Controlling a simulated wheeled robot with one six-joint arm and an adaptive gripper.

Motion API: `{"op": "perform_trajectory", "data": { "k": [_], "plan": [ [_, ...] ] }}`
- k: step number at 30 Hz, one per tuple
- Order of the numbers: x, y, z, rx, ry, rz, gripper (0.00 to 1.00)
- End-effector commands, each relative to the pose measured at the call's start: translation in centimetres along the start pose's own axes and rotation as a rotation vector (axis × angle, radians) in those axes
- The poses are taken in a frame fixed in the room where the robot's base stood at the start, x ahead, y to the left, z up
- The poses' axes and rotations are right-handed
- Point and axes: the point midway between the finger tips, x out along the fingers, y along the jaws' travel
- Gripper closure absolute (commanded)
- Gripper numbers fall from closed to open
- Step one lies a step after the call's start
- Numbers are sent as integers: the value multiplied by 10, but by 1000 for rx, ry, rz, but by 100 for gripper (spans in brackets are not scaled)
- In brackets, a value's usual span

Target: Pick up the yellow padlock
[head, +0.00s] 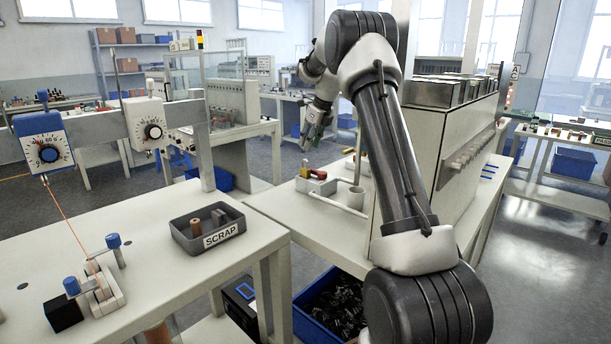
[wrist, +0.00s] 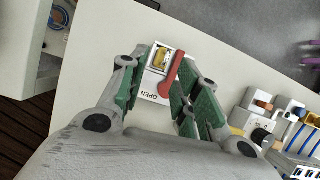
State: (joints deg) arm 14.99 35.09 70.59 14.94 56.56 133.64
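The yellow padlock (wrist: 160,57) appears as a small yellow shape at one end of a white block marked OPEN (wrist: 154,88). A red lever (wrist: 171,76) lies beside it on the block. In the head view the yellow piece (head: 304,173) and the red lever (head: 318,174) show on the white fixture on the middle bench. My gripper (wrist: 168,72) is open, its green-padded fingers spread on either side of the block in the picture. In the head view my gripper (head: 313,135) hangs above the fixture, apart from it. Nothing is seen held.
In the wrist view, several connectors and switches (wrist: 272,115) stand at the right. A tall cabinet (head: 450,140) rises behind my arm. A grey SCRAP tray (head: 207,228) is on the near left bench. The bench front is clear.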

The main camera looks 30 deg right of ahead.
Motion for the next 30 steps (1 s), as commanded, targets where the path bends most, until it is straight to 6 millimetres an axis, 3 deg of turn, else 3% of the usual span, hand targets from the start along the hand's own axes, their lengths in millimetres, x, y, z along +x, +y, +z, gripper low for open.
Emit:
{"op": "perform_trajectory", "data": {
  "k": [4,14,21,28,30],
  "plan": [
    [20,-10,2,84,-3,4,68],
    [55,-12,0,92,-3,3,68],
    [90,-14,-3,91,-2,4,68],
    [93,-14,-2,90,-4,2,68],
    [93,-14,-2,90,-4,2,79]
  ]
}}
